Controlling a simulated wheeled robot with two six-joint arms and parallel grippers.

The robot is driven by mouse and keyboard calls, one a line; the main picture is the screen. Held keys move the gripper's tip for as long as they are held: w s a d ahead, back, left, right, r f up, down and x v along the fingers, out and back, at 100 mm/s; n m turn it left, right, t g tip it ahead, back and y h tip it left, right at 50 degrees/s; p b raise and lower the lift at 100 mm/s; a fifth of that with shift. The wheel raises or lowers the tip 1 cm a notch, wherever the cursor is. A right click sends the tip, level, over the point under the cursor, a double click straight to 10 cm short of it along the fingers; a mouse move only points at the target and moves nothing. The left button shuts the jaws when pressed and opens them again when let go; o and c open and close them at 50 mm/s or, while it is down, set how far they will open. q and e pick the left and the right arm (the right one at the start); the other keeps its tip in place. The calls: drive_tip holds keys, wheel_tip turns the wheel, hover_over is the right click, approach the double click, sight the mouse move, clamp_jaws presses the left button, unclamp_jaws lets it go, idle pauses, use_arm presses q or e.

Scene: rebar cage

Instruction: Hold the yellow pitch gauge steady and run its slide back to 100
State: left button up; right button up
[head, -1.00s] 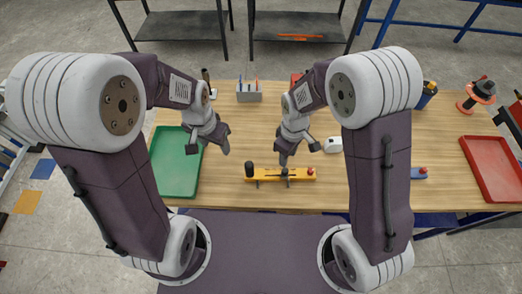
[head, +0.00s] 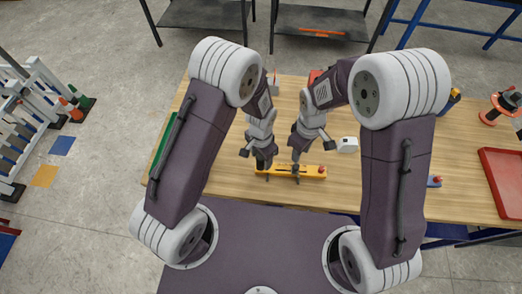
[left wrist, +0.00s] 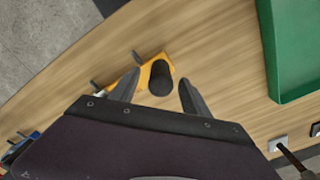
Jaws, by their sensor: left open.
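The yellow pitch gauge (head: 312,172) lies on the wooden table in front of me, with a red knob (head: 321,169) at its right end. In the left wrist view the gauge (left wrist: 150,67) carries an upright black grip (left wrist: 160,78). My left gripper (head: 263,163) is over the gauge's left end, which it partly hides. Its two fingers are open on either side of the black grip, with gaps visible (left wrist: 159,92). My right gripper (head: 297,165) is over the middle of the gauge, near the slide. Whether it is shut or touching is too small to tell.
A green tray (left wrist: 292,45) is left of the gauge, mostly hidden by my left arm in the head view. A white device (head: 347,144) stands behind right. A red tray (head: 505,180) and a spool (head: 503,104) are at the right. The table's front edge is close.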

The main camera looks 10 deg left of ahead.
use_arm(q)
drive_tip(key=shift+a+f, duration=0.1)
drive_tip(key=shift+f, duration=0.55)
clamp_jaws()
idle(0.9)
